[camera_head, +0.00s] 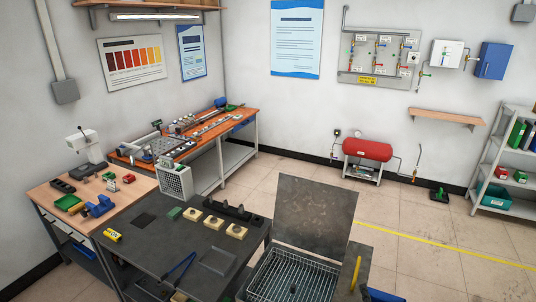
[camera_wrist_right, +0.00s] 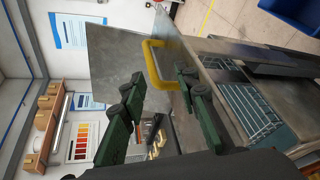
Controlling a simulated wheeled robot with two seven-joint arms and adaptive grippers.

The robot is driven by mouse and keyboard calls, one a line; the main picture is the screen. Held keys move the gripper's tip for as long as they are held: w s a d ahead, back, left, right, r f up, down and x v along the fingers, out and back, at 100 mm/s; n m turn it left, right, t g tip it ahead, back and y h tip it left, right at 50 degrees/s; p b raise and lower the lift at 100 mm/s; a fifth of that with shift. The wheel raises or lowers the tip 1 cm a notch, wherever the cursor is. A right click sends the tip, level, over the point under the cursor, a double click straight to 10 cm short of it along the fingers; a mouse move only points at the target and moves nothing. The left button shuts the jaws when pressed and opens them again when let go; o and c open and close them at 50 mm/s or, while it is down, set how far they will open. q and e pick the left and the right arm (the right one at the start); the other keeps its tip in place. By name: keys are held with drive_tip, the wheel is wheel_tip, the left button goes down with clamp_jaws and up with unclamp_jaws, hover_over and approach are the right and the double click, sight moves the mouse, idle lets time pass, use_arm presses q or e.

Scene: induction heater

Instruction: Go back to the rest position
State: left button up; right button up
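My right gripper (camera_wrist_right: 159,84) shows in the right wrist view as two dark green fingers spread apart with nothing held between them. A yellow handle (camera_wrist_right: 151,64) on a grey metal panel lies just beyond the fingertips; whether they touch it I cannot tell. The handle also shows nearly edge-on in the head view (camera_head: 356,273), at the bottom right of the centre. In the head view little of my right gripper can be made out at the bottom edge. My left gripper is in neither view.
A dark workbench (camera_head: 150,255) bears several small bearings and tools. Beside it stands a wire basket (camera_head: 290,280) with a grey raised plate (camera_head: 315,215) behind it. A wooden table (camera_head: 120,188) is at left. Open floor (camera_head: 420,215) lies to the right.

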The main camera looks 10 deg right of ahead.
drive_tip(key=s+f+m+g, duration=0.3)
drive_tip(key=s+f+m, duration=0.25)
drive_tip(key=s, duration=0.35)
drive_tip(key=s+f+m+g, duration=0.3)
drive_tip(key=s+f+m, duration=0.1)
drive_tip(key=s+m, duration=0.4)
drive_tip(key=s+a+f+m+g+y, duration=0.1)
drive_tip(key=s+a+m+g+y, duration=0.15)
drive_tip(key=s, duration=0.55)
drive_tip(key=s+a+f+m+g+y, duration=0.15)
drive_tip(key=s+a+m, duration=0.25)
drive_tip(key=s, duration=0.4)
wheel_tip(320, 180, down, 37)
drive_tip(key=s+a+n+g+b, duration=0.1)
drive_tip(key=g+b, duration=0.1)
drive_tip(key=b, duration=0.6)
drive_tip(key=s+f+b, duration=0.3)
drive_tip(key=s+f, duration=0.7)
drive_tip(key=f, duration=0.3)
drive_tip(key=s+f+g+b, duration=0.1)
drive_tip(key=s+f+b, duration=0.3)
drive_tip(key=s+f, duration=0.6)
wheel_tip(320, 180, down, 3)
drive_tip(key=shift+s+a+f+n, duration=0.1)
drive_tip(key=shift+s+a+n, duration=0.05)
drive_tip(key=shift+s+n, duration=0.15)
